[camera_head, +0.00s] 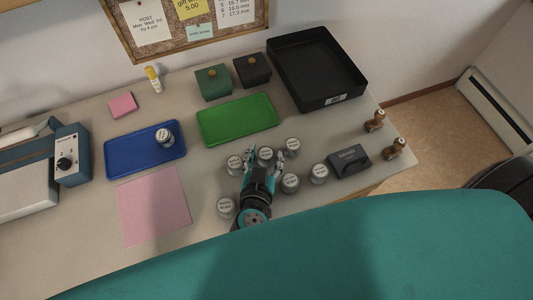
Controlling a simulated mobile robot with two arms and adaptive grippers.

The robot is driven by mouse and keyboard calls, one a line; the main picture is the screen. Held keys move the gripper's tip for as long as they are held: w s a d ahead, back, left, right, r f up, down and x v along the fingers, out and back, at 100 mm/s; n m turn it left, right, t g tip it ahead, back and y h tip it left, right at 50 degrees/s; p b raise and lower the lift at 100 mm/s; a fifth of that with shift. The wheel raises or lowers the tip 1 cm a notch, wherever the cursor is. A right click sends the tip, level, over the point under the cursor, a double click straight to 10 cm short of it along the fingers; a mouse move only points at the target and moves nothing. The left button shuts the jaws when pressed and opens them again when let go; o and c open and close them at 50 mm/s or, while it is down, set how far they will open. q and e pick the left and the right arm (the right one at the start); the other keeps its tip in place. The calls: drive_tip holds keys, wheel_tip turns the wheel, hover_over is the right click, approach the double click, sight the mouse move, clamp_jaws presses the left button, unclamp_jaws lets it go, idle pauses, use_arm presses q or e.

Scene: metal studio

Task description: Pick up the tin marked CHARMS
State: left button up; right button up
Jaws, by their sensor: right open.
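Several small silver tins with pale, marked lids stand on the bench. The print on the lids is too small to read, so I cannot tell which one says CHARMS. My right gripper (264,160) is open, with its fingers on either side of one tin (265,153); I cannot tell whether they touch it. Other tins stand close by: one to the left (234,164), one at the upper right (292,145), one at the lower right (290,183), one further right (319,173) and one at the lower left (225,207). My left gripper is out of view.
A blue tray (122,155) holds another tin (164,137). A green tray (237,121) lies behind my gripper. A black bin (350,87), a dark block (349,161) and two brown-handled stamps (375,121) are at the right. A pink sheet (153,207) lies at the left.

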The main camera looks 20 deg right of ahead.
drive_tip(key=shift+s+r, duration=0.1)
drive_tip(key=shift+s, duration=0.05)
drive_tip(key=shift+c, duration=0.5)
drive_tip(key=c, duration=0.8)
